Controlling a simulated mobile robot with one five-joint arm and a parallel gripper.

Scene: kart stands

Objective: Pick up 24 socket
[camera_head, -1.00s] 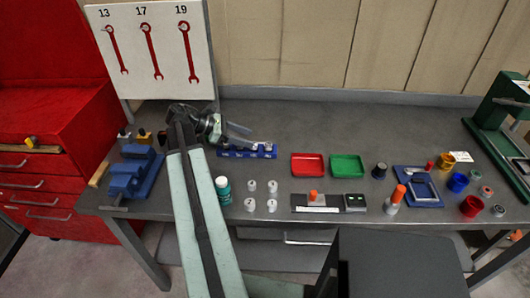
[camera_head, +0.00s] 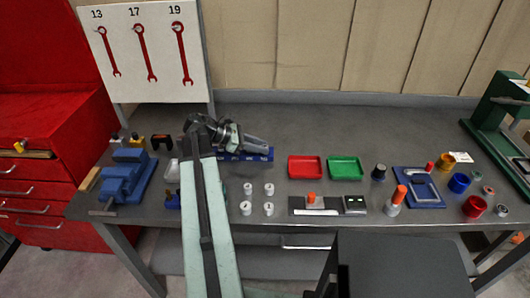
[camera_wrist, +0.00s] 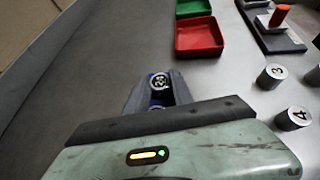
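The socket marked 24 (camera_wrist: 159,82) shows in the wrist view as a dark round top with a pale number. It sits at the blue socket rail (camera_wrist: 152,76), between the two fingertips. My gripper (camera_wrist: 158,90) is open, with one finger on each side of the socket; I cannot tell whether either finger touches it.
A red tray (camera_head: 306,167) and a green tray (camera_head: 345,168) lie right of the rail. Several numbered pale cylinders (camera_head: 248,188) stand in front. A blue vise (camera_head: 128,174) is at the left. The bench behind the rail is clear.

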